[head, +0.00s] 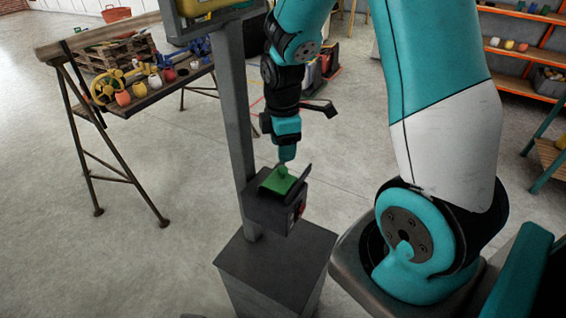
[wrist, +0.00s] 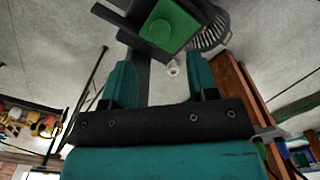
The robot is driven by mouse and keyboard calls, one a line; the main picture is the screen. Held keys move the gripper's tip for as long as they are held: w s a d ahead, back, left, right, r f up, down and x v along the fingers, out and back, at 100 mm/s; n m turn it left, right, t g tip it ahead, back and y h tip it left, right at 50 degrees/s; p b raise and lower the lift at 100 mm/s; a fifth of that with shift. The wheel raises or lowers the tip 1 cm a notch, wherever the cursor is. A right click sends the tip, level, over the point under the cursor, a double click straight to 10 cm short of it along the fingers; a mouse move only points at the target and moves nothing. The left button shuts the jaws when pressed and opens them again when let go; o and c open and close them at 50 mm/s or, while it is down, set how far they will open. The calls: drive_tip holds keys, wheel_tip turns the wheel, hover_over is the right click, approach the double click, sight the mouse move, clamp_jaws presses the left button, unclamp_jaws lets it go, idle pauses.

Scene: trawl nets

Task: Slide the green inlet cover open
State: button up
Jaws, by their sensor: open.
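The green inlet cover (head: 274,184) lies on top of a dark grey box (head: 262,212) fixed to a grey post. It has a raised green knob, and a dark flap stands tilted at its right side. In the wrist view the cover (wrist: 179,37) and its round knob (wrist: 158,30) are at the top, beyond my fingertips. My gripper (head: 287,157) points down just above the knob in the head view; I cannot tell whether it touches. In the wrist view my gripper (wrist: 161,68) has its two teal fingers apart with nothing held between them.
The post (head: 232,110) rises close to the left of my gripper. A grey pedestal (head: 275,262) stands below the box. A trestle table (head: 150,98) with several coloured pots stands at the left. Shelves (head: 525,88) are at the back right. The floor between is open.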

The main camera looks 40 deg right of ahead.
sight(283, 168)
wheel_tip(283, 168, down, 7)
drive_tip(key=shift+r+p, duration=0.1)
drive_tip(key=shift+p, duration=0.3)
clamp_jaws()
